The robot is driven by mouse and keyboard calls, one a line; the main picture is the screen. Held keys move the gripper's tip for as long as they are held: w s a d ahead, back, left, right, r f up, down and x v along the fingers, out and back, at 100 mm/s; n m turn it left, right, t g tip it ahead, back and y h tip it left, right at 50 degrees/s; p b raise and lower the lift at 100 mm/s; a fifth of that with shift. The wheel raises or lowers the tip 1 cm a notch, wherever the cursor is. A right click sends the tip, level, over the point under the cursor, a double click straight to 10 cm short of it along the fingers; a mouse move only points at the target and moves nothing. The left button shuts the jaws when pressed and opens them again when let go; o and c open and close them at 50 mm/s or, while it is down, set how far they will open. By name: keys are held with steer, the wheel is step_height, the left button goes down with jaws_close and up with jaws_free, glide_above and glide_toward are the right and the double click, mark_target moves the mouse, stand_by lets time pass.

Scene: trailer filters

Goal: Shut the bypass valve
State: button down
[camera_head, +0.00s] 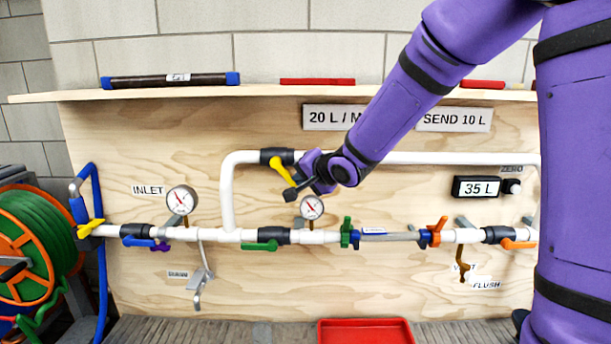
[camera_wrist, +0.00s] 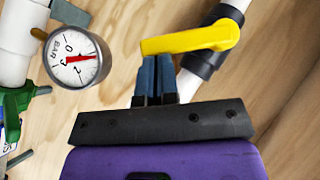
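The bypass valve is a black body (camera_head: 272,156) in the upper white pipe, with a yellow lever (camera_head: 281,170). In the head view the lever slants down and right, at an angle to its pipe. In the wrist view the yellow lever (camera_wrist: 190,39) lies across just beyond my fingertips. My gripper (camera_head: 294,190) is at the lever's lower end. In the wrist view its two blue-grey fingers (camera_wrist: 155,75) are side by side, with only a thin dark line between them. The tips meet or nearly meet the lever's edge; contact is unclear. Nothing shows between them.
A pressure gauge (camera_head: 312,207) stands just below right of my gripper. The lower pipe carries a green lever (camera_head: 260,246), a filter section (camera_head: 388,236) and an orange lever (camera_head: 518,244). A shelf (camera_head: 250,92) runs above. A red tray (camera_head: 365,332) lies below.

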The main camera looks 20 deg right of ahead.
steer(key=a+f+m+t+y, duration=0.1)
steer(key=w+a+f+m+t+y, duration=0.1)
steer(key=a+f+m+t+y, duration=0.1)
steer(key=shift+f+m, duration=0.2)
steer(key=shift+m, duration=0.1)
stand_by(0.4)
steer(key=shift+f, duration=0.1)
stand_by(0.6)
steer(key=shift+s, duration=0.1)
